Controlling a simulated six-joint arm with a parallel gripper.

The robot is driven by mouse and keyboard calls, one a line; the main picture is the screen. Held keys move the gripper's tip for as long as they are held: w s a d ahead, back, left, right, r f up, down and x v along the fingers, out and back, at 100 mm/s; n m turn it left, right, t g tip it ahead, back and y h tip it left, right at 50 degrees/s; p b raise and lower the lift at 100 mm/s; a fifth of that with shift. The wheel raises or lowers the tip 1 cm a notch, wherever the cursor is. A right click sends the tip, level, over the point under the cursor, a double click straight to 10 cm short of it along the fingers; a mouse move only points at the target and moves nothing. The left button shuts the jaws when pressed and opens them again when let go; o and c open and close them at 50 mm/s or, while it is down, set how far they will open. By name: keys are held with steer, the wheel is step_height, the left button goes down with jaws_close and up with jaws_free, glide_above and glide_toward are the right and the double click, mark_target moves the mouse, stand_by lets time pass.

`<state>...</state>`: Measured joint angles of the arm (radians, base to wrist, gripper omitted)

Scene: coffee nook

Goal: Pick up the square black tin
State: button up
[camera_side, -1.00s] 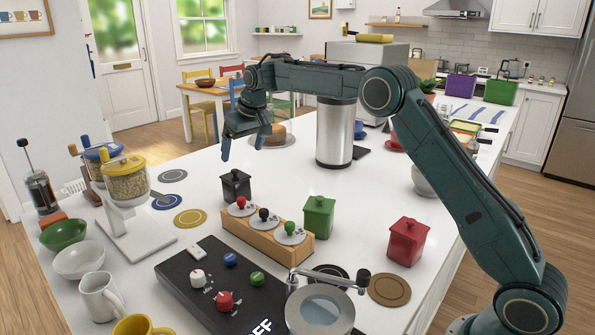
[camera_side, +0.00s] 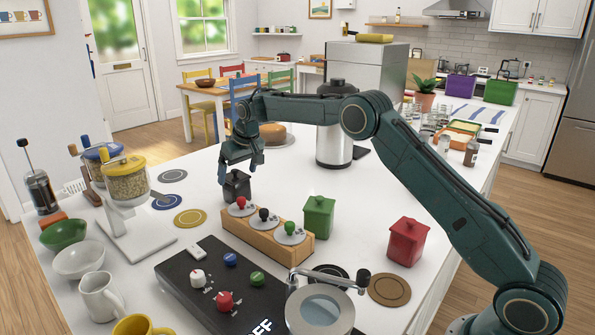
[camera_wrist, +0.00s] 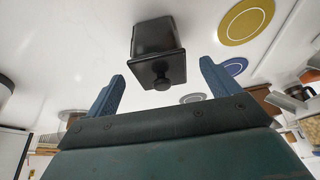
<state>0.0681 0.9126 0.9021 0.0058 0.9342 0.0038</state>
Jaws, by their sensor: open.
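The square black tin (camera_side: 236,188) stands on the white counter behind the wooden holder, its top partly hidden by my gripper in the side view. My gripper (camera_side: 236,176) is open, with its fingers low around the upper part of the tin in that view. In the wrist view the black tin (camera_wrist: 157,50) shows its lid and round knob, lying ahead of and between the two blue fingers (camera_wrist: 162,95). I cannot tell whether a finger touches it.
A wooden holder (camera_side: 262,245) with several knobbed tools stands close in front of the tin. A green tin (camera_side: 319,217) and a red tin (camera_side: 407,241) stand to the right. A yellow coaster (camera_side: 190,218) lies left. The counter behind is mostly clear.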

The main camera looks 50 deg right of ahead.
mark_target(237, 176)
steer(key=shift+f, duration=0.1)
steer(key=shift+x, duration=2.5)
steer(key=c, duration=1.2)
steer(key=shift+r, duration=5.05)
